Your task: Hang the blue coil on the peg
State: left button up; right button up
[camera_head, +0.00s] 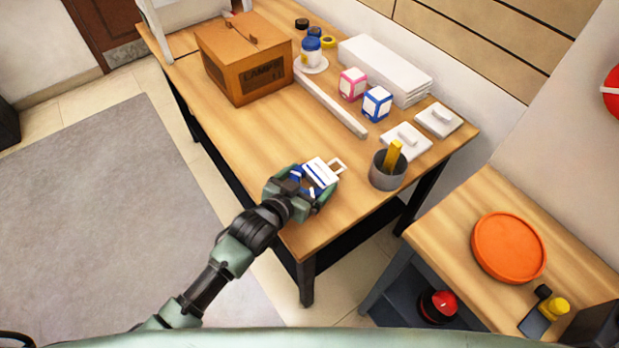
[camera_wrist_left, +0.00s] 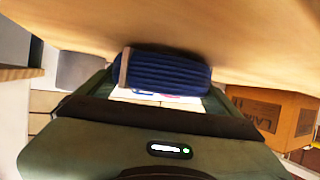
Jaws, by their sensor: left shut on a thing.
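The blue coil (camera_head: 307,180) is a small dark-blue bundle with a white band or card on top and a pale open loop at its far right end. My left gripper (camera_head: 300,193) is shut on it over the near front part of the long wooden table. In the left wrist view the coil (camera_wrist_left: 172,74) shows as a ribbed blue bundle with a tan strip at one end, between the fingers. The fingers hide part of it. I cannot tell whether it touches the tabletop. I cannot make out a peg. My right gripper is not in view.
The long table (camera_head: 290,240) holds a cardboard box (camera_head: 245,68), a grey cup (camera_head: 386,174) with a yellow object, two small boxes, white slabs and a long pale bar (camera_head: 330,104). A lower table at right bears an orange disc (camera_head: 508,247). Open floor lies left.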

pick_arm(q)
jog(key=shift+f, duration=0.1)
jog(key=shift+f, duration=0.15)
jog(key=o, duration=1.4)
jog(key=shift+c, duration=0.2)
jog(key=shift+f+b, duration=0.2)
jog(key=shift+b, duration=0.5)
jog(key=v, duration=0.8)
jog(key=shift+w+d+r, duration=0.1)
jog(key=shift+d+r, duration=0.05)
jog(key=shift+r, duration=0.1)
